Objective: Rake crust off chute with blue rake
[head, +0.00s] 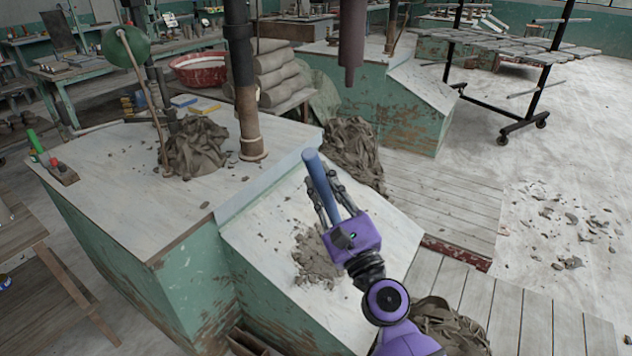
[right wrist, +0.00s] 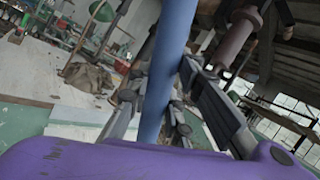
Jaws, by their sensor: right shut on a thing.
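My right gripper (head: 331,202) is shut on the handle of the blue rake (head: 314,167) above the sloping chute (head: 268,225). The blue handle also shows between the fingers in the right wrist view (right wrist: 167,75). The handle's upper end sticks out past the fingertips; the rake's head is not visible, hidden behind the gripper or below it. A patch of grey-brown crust (head: 312,257) lies on the chute, just left of my right gripper, with small crumbs around it. My left gripper is not in view.
Wooden slats (head: 440,200) and scattered crumbs (head: 565,225) are on the floor at the right.

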